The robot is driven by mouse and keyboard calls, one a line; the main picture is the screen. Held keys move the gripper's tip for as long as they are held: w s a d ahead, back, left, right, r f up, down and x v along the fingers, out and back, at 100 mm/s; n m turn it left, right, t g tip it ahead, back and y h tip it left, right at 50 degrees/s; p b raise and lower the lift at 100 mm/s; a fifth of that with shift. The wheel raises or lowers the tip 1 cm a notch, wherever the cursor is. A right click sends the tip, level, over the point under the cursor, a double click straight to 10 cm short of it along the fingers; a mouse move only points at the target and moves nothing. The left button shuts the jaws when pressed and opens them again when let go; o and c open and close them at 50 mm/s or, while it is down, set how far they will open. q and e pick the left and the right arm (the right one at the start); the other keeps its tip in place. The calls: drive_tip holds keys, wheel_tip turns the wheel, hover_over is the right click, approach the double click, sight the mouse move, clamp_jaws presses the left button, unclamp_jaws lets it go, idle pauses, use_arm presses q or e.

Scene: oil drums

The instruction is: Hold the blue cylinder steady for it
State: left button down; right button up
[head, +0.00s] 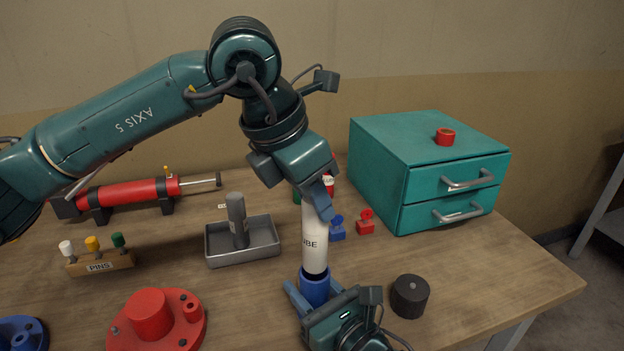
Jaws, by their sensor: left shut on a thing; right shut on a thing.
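The blue cylinder (314,288) stands upright near the table's front, right of the middle. My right gripper (314,298) comes in from the bottom edge and is shut on it, one finger on each side. A white tube with dark lettering ending in "UBE" (315,246) rises upright straight above the blue cylinder, its lower end meeting the cylinder's top. I cannot tell whether it sits inside or only touches. My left gripper (318,202) points down from above and is shut on the tube's upper end, which its fingers partly hide.
A grey tray (243,259) and a red flanged part (155,318) lie to the left. Small blue (337,228) and red (366,222) pieces stand behind the tube. A teal drawer cabinet (425,170) is at back right.

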sight(312, 220)
use_arm(q)
drive_tip(key=shift+f, duration=0.3)
drive_tip(key=shift+f, duration=1.8)
drive_tip(key=c, duration=0.9)
unclamp_jaws()
drive_tip(key=shift+c, duration=0.2)
drive_tip(key=v, duration=1.2)
use_arm(e)
drive_tip(key=o, duration=1.3)
